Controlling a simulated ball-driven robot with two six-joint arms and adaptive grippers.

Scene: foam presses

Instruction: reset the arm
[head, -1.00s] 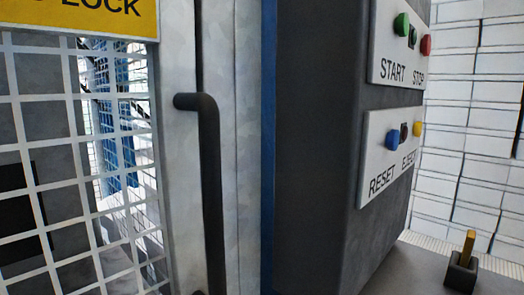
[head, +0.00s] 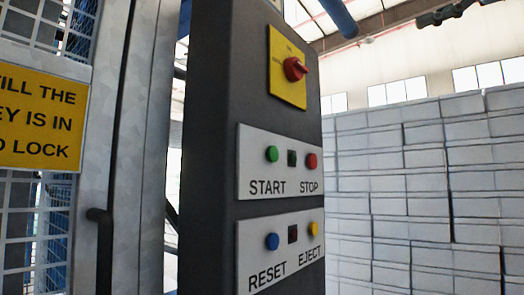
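A dark grey control column (head: 213,150) stands in the middle of the head view. Its lower white plate (head: 280,245) carries a blue RESET button (head: 272,241) and a yellow EJECT button (head: 314,229), with a small dark square between them. Its upper white plate (head: 280,165) has a green START button (head: 272,154) and a red STOP button (head: 311,161). A red rotary switch (head: 294,69) on a yellow plate sits above these. Neither of my grippers shows in this view.
A mesh fence door with a metal frame (head: 128,130) and a black handle (head: 103,240) stands at left, bearing a yellow sign (head: 40,112). Stacked white blocks (head: 425,180) fill the right side behind the column.

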